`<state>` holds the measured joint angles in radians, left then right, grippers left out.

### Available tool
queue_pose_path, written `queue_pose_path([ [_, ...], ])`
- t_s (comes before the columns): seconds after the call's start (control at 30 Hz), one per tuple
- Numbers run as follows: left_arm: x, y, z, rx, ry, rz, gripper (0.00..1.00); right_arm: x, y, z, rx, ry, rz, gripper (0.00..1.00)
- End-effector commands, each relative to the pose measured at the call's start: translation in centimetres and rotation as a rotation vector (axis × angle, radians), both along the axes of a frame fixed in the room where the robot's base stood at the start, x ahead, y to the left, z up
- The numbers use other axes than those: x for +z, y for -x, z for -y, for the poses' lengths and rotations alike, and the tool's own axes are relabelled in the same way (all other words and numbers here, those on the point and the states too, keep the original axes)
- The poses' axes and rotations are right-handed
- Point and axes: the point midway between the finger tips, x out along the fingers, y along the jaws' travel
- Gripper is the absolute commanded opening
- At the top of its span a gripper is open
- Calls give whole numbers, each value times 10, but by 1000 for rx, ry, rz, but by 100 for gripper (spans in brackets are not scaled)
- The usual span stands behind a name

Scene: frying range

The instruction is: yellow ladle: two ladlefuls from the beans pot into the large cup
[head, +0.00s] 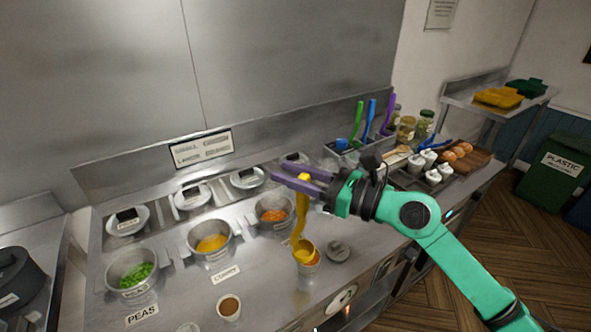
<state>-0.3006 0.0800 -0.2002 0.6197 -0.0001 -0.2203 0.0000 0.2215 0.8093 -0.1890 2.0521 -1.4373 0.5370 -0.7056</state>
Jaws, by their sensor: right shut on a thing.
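My right gripper (303,184) is shut on the upper handle of the yellow ladle (299,225), which hangs down roughly upright. The ladle's bowl is low at the mouth of a cup (309,269) on the counter front; I cannot tell whether it is inside the cup or just above it. A pot with orange-red contents (273,209), probably the beans pot, stands open behind and left of that cup; its label is not readable. A smaller-looking cup (229,307) with brown contents stands at the front left. My left gripper is not in view.
Pots of yellow food (211,243) and green peas (132,274) stand to the left. Lids (247,178) rest behind the pots. A round grey lid-like piece (339,251) lies right of the ladle. A bin of coloured utensils (345,152) and white jars (433,176) stand at right.

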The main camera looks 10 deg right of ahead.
Motion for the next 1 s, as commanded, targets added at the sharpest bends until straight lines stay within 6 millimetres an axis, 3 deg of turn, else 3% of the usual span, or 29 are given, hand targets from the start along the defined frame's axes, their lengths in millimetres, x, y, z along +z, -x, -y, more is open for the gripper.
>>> queue_pose_path([
  [0.17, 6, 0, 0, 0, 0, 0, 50, 7, 0, 0, 0, -1, 0, 0],
  [0.6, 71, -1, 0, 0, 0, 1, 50, 90, 0, 0, 0, -1, 0, 0],
  [1.0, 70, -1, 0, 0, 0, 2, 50, 90, 0, 0, 0, -3, -2, 0],
])
